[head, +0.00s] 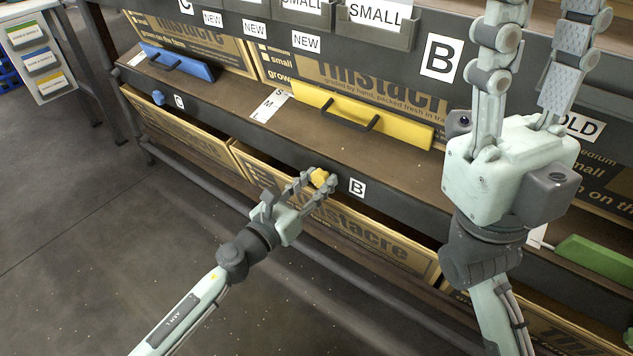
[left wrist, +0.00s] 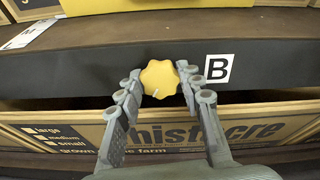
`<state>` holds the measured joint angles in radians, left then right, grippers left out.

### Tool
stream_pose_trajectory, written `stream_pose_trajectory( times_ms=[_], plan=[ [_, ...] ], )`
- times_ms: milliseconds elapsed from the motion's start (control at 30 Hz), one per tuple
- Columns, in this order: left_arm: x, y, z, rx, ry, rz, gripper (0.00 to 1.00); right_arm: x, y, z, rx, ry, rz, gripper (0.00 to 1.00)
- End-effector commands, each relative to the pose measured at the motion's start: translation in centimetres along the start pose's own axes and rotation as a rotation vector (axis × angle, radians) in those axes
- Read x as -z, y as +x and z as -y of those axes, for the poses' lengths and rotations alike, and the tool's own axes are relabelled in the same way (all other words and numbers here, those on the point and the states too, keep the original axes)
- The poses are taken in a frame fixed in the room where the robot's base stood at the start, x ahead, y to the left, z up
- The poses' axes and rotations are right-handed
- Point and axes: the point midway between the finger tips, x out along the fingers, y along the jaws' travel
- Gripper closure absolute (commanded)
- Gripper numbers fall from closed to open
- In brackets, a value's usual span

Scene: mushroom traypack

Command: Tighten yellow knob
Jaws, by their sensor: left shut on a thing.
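The yellow knob (head: 319,178) is a lobed knob on the dark shelf rail, just left of a white "B" label (head: 357,187). It also shows in the left wrist view (left wrist: 160,77), with a small pale mark at its lower edge. My left gripper (head: 318,184) is shut on the knob, one finger on each side of it; its fingers also show in the left wrist view (left wrist: 159,88). My right gripper (head: 540,60) is raised at the right, pointing up, with its two fingers apart and nothing between them; its fingertips lie near or beyond the top edge.
A yellow panel with a black handle (head: 400,123) lies on the shelf above the knob. A blue panel (head: 185,67) and a blue knob (head: 158,97) are further left, a green panel (head: 595,258) at the right. Cardboard boxes (head: 390,250) stand below the rail. Open floor lies at left.

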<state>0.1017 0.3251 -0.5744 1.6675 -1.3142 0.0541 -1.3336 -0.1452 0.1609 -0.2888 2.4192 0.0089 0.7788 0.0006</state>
Motion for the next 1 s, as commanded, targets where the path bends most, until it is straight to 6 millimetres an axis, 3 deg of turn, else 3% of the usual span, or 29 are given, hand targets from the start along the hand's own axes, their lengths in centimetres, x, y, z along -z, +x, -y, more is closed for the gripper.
stream_pose_trajectory(
  times_ms=[333, 367, 500, 833, 1000],
  plan=[
    [0.1, -0.1, 0.0, 0.000, 0.001, -0.002, 0.93, 0.1, 0.0, -0.1, -0.005, 0.000, -0.001, 0.60],
    [0.1, 0.0, 0.0, 0.000, 0.001, -0.002, 0.60, 0.1, 0.0, -0.1, -0.006, 0.000, -0.001, 0.60],
    [0.1, 0.0, 0.0, 0.000, 0.000, -0.001, 0.43, 0.1, -0.1, -0.1, -0.008, 0.000, -0.001, 0.60],
    [0.1, -0.2, 0.0, 0.000, 0.000, -0.001, 0.42, 0.1, -0.1, -0.1, -0.013, 0.003, 0.000, 0.60],
    [0.2, -2.2, 0.0, -0.001, -0.002, -0.003, 0.42, 0.1, -0.1, -0.1, -0.010, 0.002, 0.001, 0.60]
  ],
)
